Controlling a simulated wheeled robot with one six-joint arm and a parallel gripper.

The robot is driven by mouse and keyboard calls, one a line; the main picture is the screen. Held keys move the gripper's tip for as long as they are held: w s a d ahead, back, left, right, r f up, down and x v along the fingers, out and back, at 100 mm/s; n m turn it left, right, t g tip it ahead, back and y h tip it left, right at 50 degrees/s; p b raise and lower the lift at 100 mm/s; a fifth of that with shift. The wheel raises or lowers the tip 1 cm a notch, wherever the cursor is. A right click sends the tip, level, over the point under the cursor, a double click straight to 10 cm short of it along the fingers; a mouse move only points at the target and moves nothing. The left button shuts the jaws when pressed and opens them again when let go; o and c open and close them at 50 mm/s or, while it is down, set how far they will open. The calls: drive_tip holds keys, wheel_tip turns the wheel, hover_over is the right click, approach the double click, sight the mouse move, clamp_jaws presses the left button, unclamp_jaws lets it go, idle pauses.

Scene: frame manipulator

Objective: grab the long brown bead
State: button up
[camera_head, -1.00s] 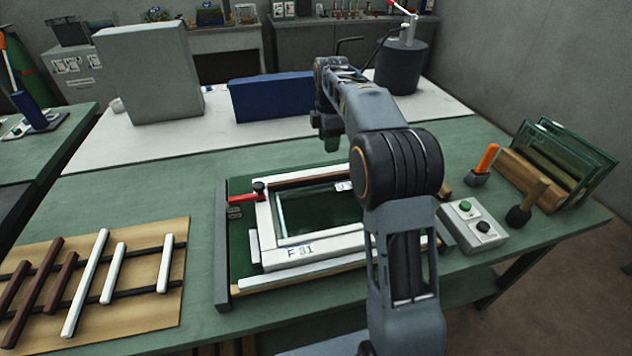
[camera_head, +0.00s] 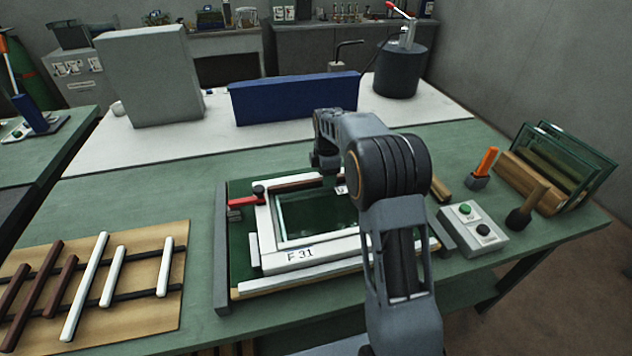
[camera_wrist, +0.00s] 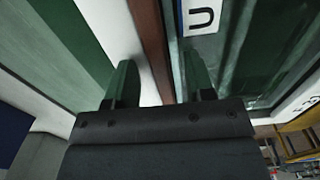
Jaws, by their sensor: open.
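Several beads lie across the dark rails of a wooden board at the left: brown ones and white ones. The longest brown bead (camera_head: 38,283) there is second from the left. Another brown strip (camera_head: 297,182) lies along the far side of the white frame (camera_head: 325,250); it also shows in the wrist view (camera_wrist: 152,45). My gripper (camera_head: 328,163) is low over that far side, away from the board. In the wrist view my gripper (camera_wrist: 160,82) is open, with its green fingers on either side of the brown strip. Whether they touch it I cannot tell.
A red-handled clamp (camera_head: 243,201) sits at the frame's left. A button box (camera_head: 473,228), an orange-handled tool (camera_head: 484,165), a mallet (camera_head: 526,205) and a glass rack (camera_head: 545,180) stand at the right. A blue block (camera_head: 293,97) stands behind. Green tabletop is clear between board and fixture.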

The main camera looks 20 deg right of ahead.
drive_tip(key=shift+f, duration=0.2)
drive_tip(key=shift+c, duration=0.5)
drive_tip(key=shift+c, duration=0.6)
drive_tip(key=shift+s+f, duration=0.1)
drive_tip(key=shift+s, duration=0.05)
clamp_jaws()
